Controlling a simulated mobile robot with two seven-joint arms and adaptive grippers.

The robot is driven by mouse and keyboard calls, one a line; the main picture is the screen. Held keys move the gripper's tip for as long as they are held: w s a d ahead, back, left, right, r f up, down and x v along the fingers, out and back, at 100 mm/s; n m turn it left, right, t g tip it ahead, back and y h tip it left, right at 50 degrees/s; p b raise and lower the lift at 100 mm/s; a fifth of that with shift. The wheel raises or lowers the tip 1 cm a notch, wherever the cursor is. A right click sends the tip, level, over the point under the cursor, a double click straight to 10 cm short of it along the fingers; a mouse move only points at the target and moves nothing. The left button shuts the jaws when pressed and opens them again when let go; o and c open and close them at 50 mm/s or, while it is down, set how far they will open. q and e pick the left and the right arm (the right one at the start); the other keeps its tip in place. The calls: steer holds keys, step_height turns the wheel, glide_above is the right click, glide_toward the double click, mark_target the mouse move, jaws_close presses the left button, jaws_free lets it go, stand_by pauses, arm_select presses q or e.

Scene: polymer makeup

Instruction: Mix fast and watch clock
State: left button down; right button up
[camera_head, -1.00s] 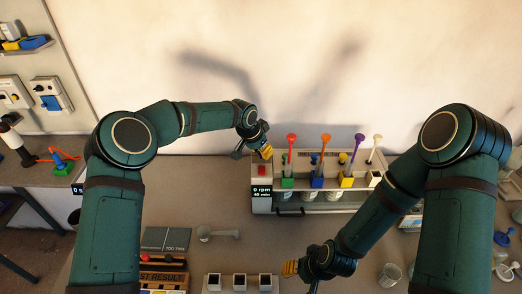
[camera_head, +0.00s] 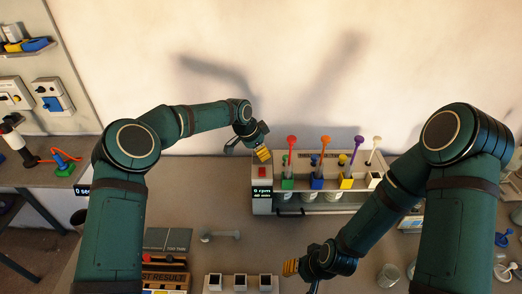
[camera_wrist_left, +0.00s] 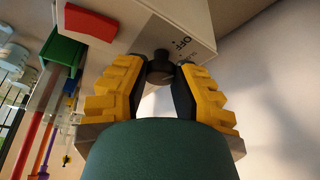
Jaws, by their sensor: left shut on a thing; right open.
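The mixer (camera_head: 262,203) stands at the back of the bench, with a red button (camera_head: 262,171) on top and a dark display (camera_head: 262,191) that reads 0 rpm. A black knob (camera_wrist_left: 160,68) sticks out of its white side near an "OFF" mark. My left gripper (camera_head: 263,153) is at that side, its yellow-padded fingers shut on the knob. My right gripper (camera_head: 290,267) is open and empty above the front of the bench. A small dark display (camera_head: 82,190) at the left, partly hidden by my left arm, seems to show 0 seconds.
Red, orange, purple and white stirrers (camera_head: 326,141) stand in the mixer's row beside green, blue and yellow blocks. A rack with square holes (camera_head: 240,283), a result board (camera_head: 164,278) and a glass beaker (camera_head: 389,274) are in front. The bench middle is mostly clear.

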arm_select(q)
steer(key=m+g, duration=0.1)
steer(key=m, duration=0.2)
steer(key=m+g, duration=0.1)
steer(key=m, duration=0.2)
steer(key=shift+d+f+g, duration=0.1)
steer(key=shift+f+g, duration=0.05)
steer(key=shift+g, duration=0.15)
steer(key=m+g, duration=0.1)
steer(key=m, duration=0.2)
steer(key=shift+p, duration=0.3)
steer(key=shift+m+g+p, duration=0.35)
steer(key=shift+m+g, duration=0.05)
steer(key=shift+m, duration=0.7)
arm_select(e)
steer(key=shift+r, duration=0.75)
arm_select(q)
steer(key=shift+f+m, duration=0.15)
steer(key=shift+m, duration=0.15)
steer(key=c, duration=0.6)
jaws_free()
steer(key=shift+w, duration=0.1)
arm_select(e)
steer(key=shift+d, duration=0.1)
arm_select(q)
steer(key=shift+r+y, duration=0.25)
steer(key=shift+y, duration=0.05)
